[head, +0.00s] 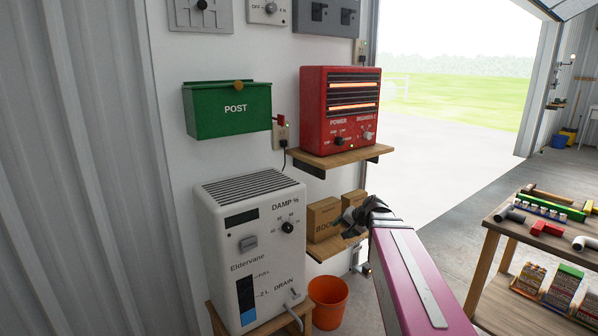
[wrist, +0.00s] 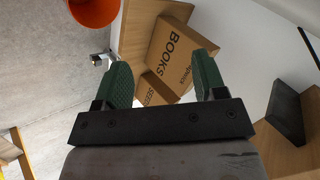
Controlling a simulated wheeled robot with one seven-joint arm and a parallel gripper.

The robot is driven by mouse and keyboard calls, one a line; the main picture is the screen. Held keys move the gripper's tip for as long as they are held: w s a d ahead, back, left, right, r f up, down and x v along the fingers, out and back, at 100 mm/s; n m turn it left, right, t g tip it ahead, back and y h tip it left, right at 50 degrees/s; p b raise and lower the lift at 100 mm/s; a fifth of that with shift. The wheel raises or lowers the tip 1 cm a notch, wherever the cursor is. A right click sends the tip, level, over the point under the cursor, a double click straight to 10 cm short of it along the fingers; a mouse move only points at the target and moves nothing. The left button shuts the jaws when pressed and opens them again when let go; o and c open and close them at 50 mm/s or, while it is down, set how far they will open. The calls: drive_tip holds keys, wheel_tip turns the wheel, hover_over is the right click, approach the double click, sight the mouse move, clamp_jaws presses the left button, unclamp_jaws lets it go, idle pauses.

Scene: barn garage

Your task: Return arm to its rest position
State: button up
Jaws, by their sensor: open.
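My arm reaches in from the lower right of the head view, its pink link extended toward the wall. My gripper (head: 355,213) is at the arm's far end, in front of the low shelf with cardboard boxes. In the wrist view my gripper (wrist: 163,85) shows two green-padded fingers spread apart, with nothing held between them. A box marked BOOKS (wrist: 172,50) is visible beyond the fingers. In the head view the same box (head: 323,219) sits on the shelf, left of the gripper. Whether the fingers touch any box cannot be told.
A red heater (head: 340,112) stands on a wooden shelf (head: 345,155) above. A white dehumidifier (head: 252,245) and an orange bucket (head: 328,300) are at lower left. A green post box (head: 227,110) hangs on the wall. A workbench (head: 490,225) with tools stands at right.

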drive_tip(key=s+d+f+n+g+h, duration=0.1)
drive_tip(key=s+f+n+g+h, duration=0.3)
drive_tip(key=s+f, duration=1.2)
drive_tip(key=shift+s+d+n+g+h, duration=0.3)
drive_tip(key=shift+s+g+h, duration=0.25)
drive_tip(key=shift+g+h, duration=0.4)
drive_tip(key=shift+w, duration=0.1)
